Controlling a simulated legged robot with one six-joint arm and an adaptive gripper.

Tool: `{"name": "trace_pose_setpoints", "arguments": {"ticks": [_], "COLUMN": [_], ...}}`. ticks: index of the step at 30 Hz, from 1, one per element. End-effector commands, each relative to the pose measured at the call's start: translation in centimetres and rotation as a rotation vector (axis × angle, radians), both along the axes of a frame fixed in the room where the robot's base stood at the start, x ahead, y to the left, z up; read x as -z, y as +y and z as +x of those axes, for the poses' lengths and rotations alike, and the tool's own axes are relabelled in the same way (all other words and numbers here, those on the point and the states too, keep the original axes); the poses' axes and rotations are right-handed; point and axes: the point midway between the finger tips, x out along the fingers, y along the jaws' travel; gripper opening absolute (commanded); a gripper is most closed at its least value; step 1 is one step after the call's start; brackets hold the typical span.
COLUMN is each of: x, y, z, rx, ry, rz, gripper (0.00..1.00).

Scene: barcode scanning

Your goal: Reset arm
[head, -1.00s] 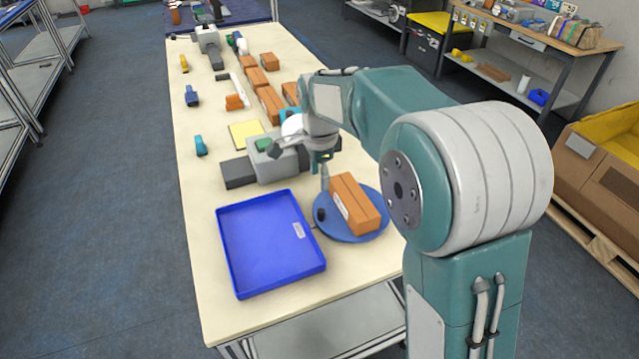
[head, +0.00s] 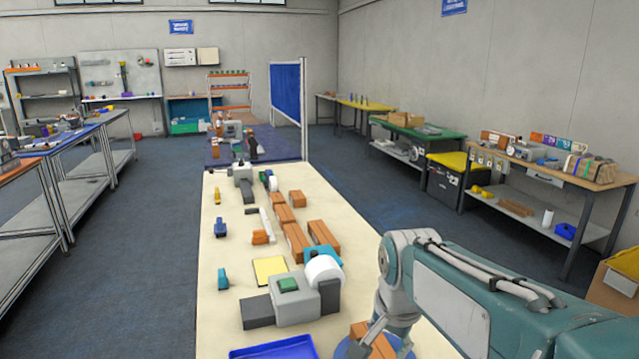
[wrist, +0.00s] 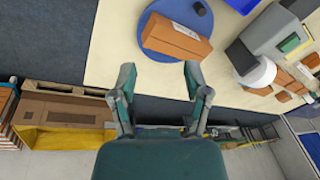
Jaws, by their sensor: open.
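My gripper (wrist: 160,83) is open and empty in the wrist view, its two teal fingers spread apart over the table edge. A brown box (wrist: 177,40) with a white label lies on the blue round plate (wrist: 195,22), just beyond the fingertips and apart from them as far as I can tell. In the head view my arm (head: 440,290) is at the lower right. The box (head: 378,345) and plate (head: 345,349) show only partly at the bottom edge there, and the fingers cannot be made out clearly.
A grey machine (head: 295,303) with a white roll (head: 324,271) stands on the cream table (head: 222,310). A blue tray (head: 275,349) is cut off at the bottom. Several brown boxes (head: 297,241) line the table. A workbench (head: 560,180) stands at right, with open floor between.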

Motion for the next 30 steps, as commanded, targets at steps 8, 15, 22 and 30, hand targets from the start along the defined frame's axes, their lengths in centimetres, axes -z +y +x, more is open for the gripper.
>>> {"name": "trace_pose_setpoints", "arguments": {"ticks": [8, 15, 22, 30], "x": [-1.1, -0.1, 0.8, 0.8], "y": [-2.6, -4.0, -4.5, -4.5], "z": [-7.4, -12.8, -14.8, -14.8], "rx": [-0.301, -0.541, -0.648, -0.653], "ry": [-0.138, -0.237, -0.273, -0.273], "rz": [-0.091, -0.205, -0.265, -0.266], "gripper": [0.61, 0.61, 0.61, 0.61]}}
